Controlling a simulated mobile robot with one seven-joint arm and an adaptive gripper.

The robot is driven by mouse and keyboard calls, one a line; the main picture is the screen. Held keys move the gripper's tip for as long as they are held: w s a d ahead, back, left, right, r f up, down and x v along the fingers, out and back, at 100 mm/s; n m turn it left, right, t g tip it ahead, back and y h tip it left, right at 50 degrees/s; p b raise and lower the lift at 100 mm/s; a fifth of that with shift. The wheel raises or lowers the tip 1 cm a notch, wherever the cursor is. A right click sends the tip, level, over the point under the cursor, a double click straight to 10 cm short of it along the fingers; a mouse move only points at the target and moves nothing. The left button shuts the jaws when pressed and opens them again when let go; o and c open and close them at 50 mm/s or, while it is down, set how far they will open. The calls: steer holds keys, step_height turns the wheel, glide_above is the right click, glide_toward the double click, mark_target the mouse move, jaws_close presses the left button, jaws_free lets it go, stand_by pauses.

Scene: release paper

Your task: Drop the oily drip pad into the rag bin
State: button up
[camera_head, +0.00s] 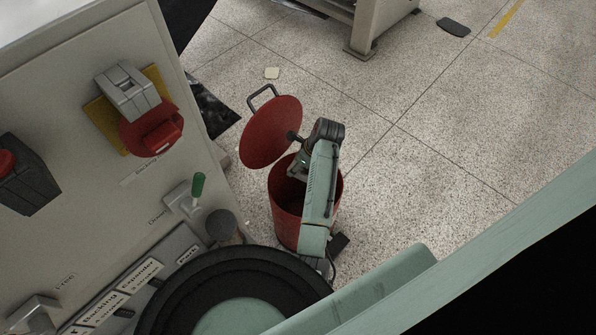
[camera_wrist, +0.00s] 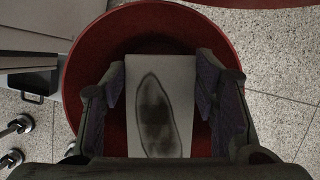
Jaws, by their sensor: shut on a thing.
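The rag bin (camera_head: 283,227) is a red cylinder standing on the floor with its round red lid (camera_head: 270,133) raised. My arm reaches over it, and my gripper (camera_head: 296,170) is at its mouth, partly hidden by my own arm. In the wrist view my gripper (camera_wrist: 160,80) is shut on the drip pad (camera_wrist: 158,118), a pale rectangular sheet with a dark oval oil stain. The pad lies between the two fingers, with the bin's red rim (camera_wrist: 72,95) around it. How deep the pad sits relative to the rim I cannot tell. The pad is hidden in the head view.
A grey machine panel (camera_head: 100,190) with a red knob and a green-handled lever (camera_head: 198,187) stands left of the bin. A machine foot (camera_head: 360,48) stands at the back. Floor right of the bin is clear.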

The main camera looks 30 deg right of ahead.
steer(key=shift+f+b, duration=2.15)
steer(key=shift+b, duration=0.15)
steer(key=o, duration=1)
steer(key=shift+o, duration=0.2)
steer(key=v, duration=1.2)
steer(key=shift+w, duration=0.1)
